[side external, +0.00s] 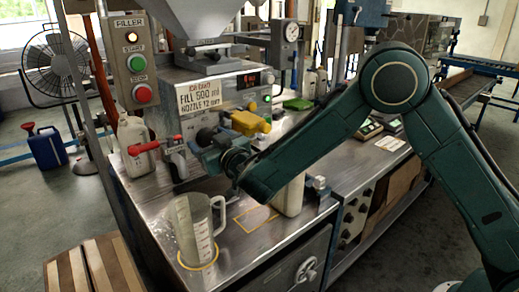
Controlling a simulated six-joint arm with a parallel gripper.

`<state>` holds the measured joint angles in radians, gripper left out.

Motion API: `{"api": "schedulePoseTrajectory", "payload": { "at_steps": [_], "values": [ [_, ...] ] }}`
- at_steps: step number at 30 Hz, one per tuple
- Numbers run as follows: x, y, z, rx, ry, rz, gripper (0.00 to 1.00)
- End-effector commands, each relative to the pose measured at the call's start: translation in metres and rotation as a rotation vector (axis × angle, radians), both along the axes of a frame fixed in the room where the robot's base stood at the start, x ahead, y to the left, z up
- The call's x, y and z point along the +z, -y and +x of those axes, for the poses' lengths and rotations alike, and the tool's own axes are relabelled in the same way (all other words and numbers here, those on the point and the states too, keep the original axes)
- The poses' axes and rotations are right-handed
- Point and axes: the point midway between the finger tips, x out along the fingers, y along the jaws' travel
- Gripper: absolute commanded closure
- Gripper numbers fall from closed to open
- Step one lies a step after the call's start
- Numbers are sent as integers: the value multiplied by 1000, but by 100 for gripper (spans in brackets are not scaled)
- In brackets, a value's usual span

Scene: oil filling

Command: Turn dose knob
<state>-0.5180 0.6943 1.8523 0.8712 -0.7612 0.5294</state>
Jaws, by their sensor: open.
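The filler machine (235,84) stands on the steel bench, with a sign reading FILL 500 ml on its front. My gripper (204,142) is open at the machine's front, just below the sign, pointing left. A dark round part, which may be the dose knob, shows at its jaws; I cannot tell whether they touch it. The gripper and wrist hide the panel behind them. A clear measuring jug (198,230) stands below on the bench inside a yellow ring.
A control post (133,60) with green and red buttons rises at left. A pale bottle (289,194) stands below my forearm. A yellow outlined square (256,218) on the bench is bare.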

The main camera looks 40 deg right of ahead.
Motion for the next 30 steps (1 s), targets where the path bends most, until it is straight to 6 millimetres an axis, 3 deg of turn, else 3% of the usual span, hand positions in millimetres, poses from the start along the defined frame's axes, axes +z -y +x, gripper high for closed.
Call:
{"api": "schedulePoseTrajectory", "payload": {
  "at_steps": [4,11,22,30],
  "values": [
    [0,0,0,0,0,0,32],
    [0,0,0,0,0,0,76],
    [0,0,0,-1,0,-34,76],
    [-1,0,0,-1,-1,-162,76]
  ]
}}
